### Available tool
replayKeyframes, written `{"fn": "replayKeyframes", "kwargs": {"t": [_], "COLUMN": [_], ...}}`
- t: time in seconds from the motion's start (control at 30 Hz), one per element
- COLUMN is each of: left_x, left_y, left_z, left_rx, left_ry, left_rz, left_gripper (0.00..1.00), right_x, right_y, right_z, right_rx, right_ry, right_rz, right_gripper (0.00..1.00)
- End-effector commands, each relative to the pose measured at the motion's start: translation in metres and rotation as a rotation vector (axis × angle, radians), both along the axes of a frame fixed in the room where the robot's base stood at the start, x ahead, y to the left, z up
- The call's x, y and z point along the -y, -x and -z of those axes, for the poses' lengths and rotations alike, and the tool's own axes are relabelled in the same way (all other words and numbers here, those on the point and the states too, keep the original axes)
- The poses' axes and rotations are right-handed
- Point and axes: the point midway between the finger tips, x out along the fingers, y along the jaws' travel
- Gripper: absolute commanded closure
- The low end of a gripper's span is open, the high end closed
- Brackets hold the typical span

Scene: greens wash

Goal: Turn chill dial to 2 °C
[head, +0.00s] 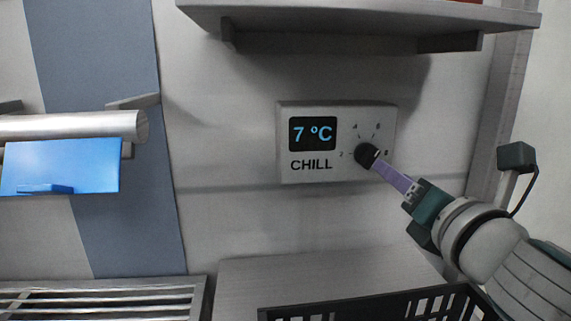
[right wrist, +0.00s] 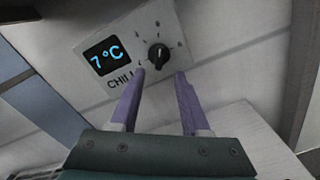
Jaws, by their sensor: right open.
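The white chill control box (head: 336,176) is on the wall, with a dark display (head: 312,134) reading 7 °C in blue above the word CHILL. Its black round dial (head: 366,154) is on the right half, ringed by small marks and numbers. In the right wrist view the dial (right wrist: 158,54) shows a pale pointer mark. My right gripper (head: 379,163) is at the dial from the lower right. In the right wrist view its two purple fingers (right wrist: 160,72) are open, with the dial just beyond and between the tips. I cannot tell whether they touch it. My left gripper is not in view.
A grey shelf (head: 350,17) juts out above the box. A black slatted crate (head: 370,300) stands below on a grey surface (head: 310,272). At left are a metal bar (head: 70,126), a blue panel (head: 60,168) and a metal rack (head: 100,300). The wall around the box is clear.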

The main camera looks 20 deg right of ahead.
Motion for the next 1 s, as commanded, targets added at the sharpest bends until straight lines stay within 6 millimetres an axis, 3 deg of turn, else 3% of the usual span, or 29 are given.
{"fn": "replayKeyframes", "kwargs": {"t": [0.1,0.33,0.77,1.0], "left_x": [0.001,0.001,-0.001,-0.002], "left_y": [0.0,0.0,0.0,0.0], "left_z": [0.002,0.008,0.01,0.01], "left_rx": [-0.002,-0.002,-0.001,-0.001], "left_ry": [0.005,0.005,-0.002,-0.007], "left_rz": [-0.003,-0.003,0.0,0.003], "left_gripper": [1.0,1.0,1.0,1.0], "right_x": [0.005,0.012,0.015,0.015], "right_y": [-0.024,-0.055,-0.066,-0.066], "right_z": [-0.001,0.001,0.0,0.0], "right_rx": [0.002,0.002,0.001,0.001], "right_ry": [0.002,0.002,0.003,0.003], "right_rz": [-0.001,-0.002,-0.003,-0.003], "right_gripper": [0.54,0.54,0.54,0.79]}}
